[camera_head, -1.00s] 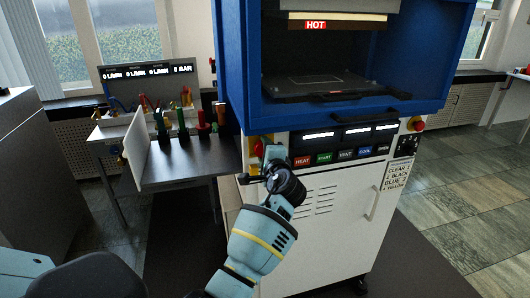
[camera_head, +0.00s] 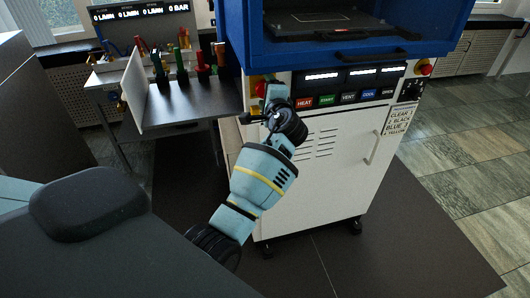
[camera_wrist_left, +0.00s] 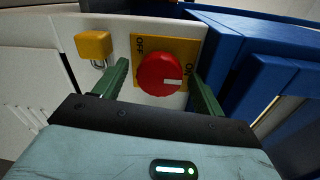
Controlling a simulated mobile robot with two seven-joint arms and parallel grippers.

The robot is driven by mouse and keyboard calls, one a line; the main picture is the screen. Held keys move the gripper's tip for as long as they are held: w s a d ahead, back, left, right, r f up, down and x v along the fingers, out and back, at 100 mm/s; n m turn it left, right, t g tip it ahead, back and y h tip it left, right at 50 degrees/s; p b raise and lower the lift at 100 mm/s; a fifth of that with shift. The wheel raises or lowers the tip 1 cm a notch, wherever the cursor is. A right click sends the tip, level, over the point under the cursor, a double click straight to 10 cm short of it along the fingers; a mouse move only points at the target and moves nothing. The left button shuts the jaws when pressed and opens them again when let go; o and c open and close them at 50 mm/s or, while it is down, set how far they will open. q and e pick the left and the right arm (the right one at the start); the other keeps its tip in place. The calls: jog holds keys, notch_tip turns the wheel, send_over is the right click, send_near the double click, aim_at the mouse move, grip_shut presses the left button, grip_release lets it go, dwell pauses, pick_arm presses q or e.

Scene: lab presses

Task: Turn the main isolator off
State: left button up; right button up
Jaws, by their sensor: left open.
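The main isolator is a round red knob (camera_wrist_left: 159,74) on a yellow plate (camera_wrist_left: 181,47) in the left wrist view. The plate reads OFF at upper left and ON at right. The knob's white mark points right, towards ON. My left gripper (camera_wrist_left: 160,71) is open, with one green finger on each side of the knob; I cannot tell whether they touch it. My right gripper is not in view.
A yellow padlock (camera_wrist_left: 94,45) hangs left of the plate. The blue press frame (camera_wrist_left: 232,50) is close on the right. In the head view, labelled buttons (camera_head: 347,97) are right of the gripper, and a side table (camera_head: 190,101) with several coloured-handled items stands left.

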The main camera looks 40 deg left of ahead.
pick_arm(q)
jog(key=s+d+f+m+y, duration=0.1)
jog(key=s+d+m, duration=0.5)
jog(key=m, duration=1.1)
jog(key=s+d+f+n+h, duration=0.3)
jog(key=s+f, duration=0.3)
jog(key=f, duration=0.6)
jog(key=s+d+f+n+h, duration=0.3)
jog(key=s+f+n+h, duration=0.2)
jog(key=f, duration=0.7)
jog(key=shift+s+f+h+p, duration=0.35)
jog(key=shift+s+h, duration=0.25)
jog(key=shift+s, duration=0.1)
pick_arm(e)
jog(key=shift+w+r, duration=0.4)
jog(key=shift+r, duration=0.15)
